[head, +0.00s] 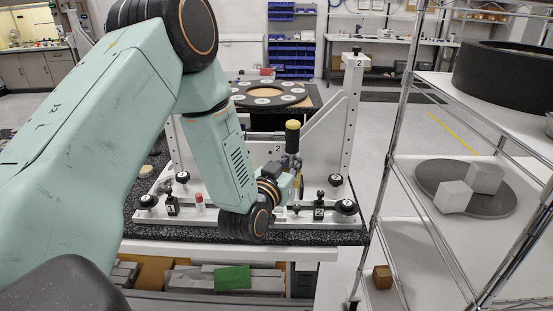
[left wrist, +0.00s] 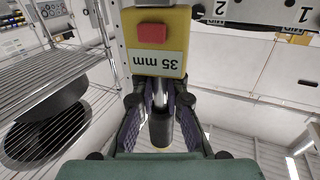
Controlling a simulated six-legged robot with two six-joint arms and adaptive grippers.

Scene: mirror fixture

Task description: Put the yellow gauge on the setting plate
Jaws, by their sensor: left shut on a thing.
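The yellow gauge (left wrist: 158,28) fills the upper middle of the left wrist view, with a red patch and an upside-down "35 mm" label. A metal stem and a dark handle extend from it between my fingers. My left gripper (left wrist: 160,105) is shut on this stem or handle. In the head view the gauge's yellow-topped dark handle (head: 292,133) stands upright above my left gripper (head: 289,163), over the white fixture. The gauge's lower part is mostly hidden by my wrist there. I cannot tell which surface is the setting plate. My right gripper is not in view.
The white fixture has a tall post (head: 352,115) marked 2 and several black knobs (head: 346,207) along its base rail. A wire shelf (head: 415,75) stands close on the right, bearing a round dark plate with pale blocks. A ring plate (head: 268,97) lies behind.

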